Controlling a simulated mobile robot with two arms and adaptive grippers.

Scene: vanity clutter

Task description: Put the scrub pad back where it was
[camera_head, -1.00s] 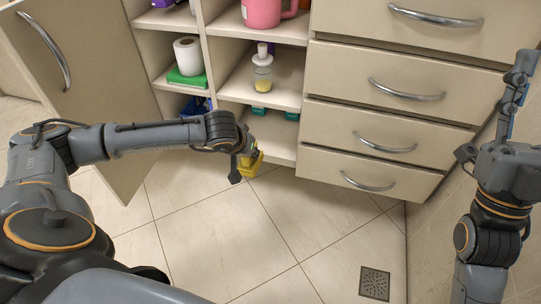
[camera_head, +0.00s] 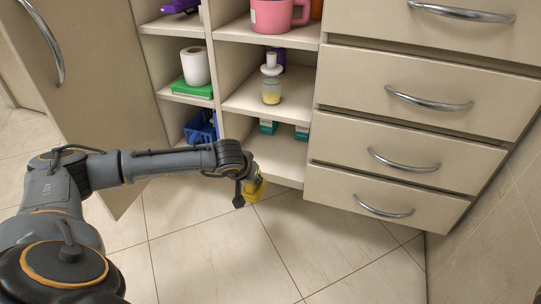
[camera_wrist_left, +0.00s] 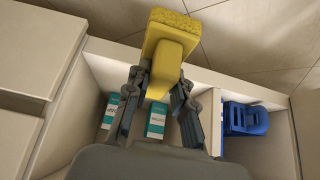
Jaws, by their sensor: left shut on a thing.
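The yellow scrub pad (camera_wrist_left: 172,24) with its smooth yellow handle (camera_wrist_left: 165,67) is held in my left gripper (camera_wrist_left: 160,80), the fingers on both sides of the handle. In the head view the pad (camera_head: 253,191) hangs from my left gripper (camera_head: 246,184) in front of the open cabinet's lowest shelf (camera_head: 277,160), over the floor. The wrist partly hides it there. My right gripper is out of view.
The lowest shelf holds teal-and-white boxes (camera_wrist_left: 155,120), with bare shelf in front. A blue basket (camera_head: 201,128) stands in the left compartment. A dispenser bottle (camera_head: 271,81) is on the shelf above. Shut drawers (camera_head: 390,160) are at right, an open door (camera_head: 85,70) at left.

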